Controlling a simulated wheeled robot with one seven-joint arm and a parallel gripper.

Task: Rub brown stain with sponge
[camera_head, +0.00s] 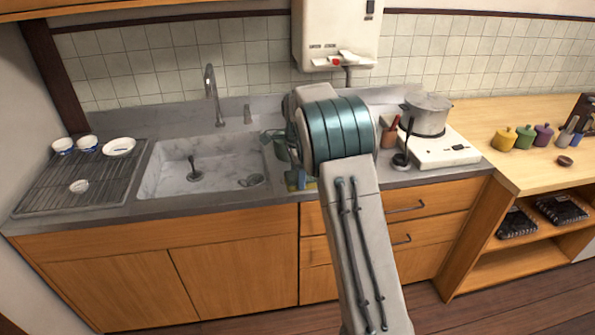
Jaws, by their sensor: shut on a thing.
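My gripper (291,172) is mostly hidden behind my own arm, at the counter just right of the sink. It is shut on a small blue and yellow thing, which looks like the sponge (301,182), low at the counter top. Whether the sponge touches the counter is hard to tell. No brown stain shows clearly; the counter behind my arm is hidden.
The sink (160,178) with its tap (212,95) lies to the left, beside a drying rack (40,196) with several bowls. To the right are a red-brown utensil holder (390,133), a ladle (402,157) and a pot (427,113) on a white stove (455,152).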

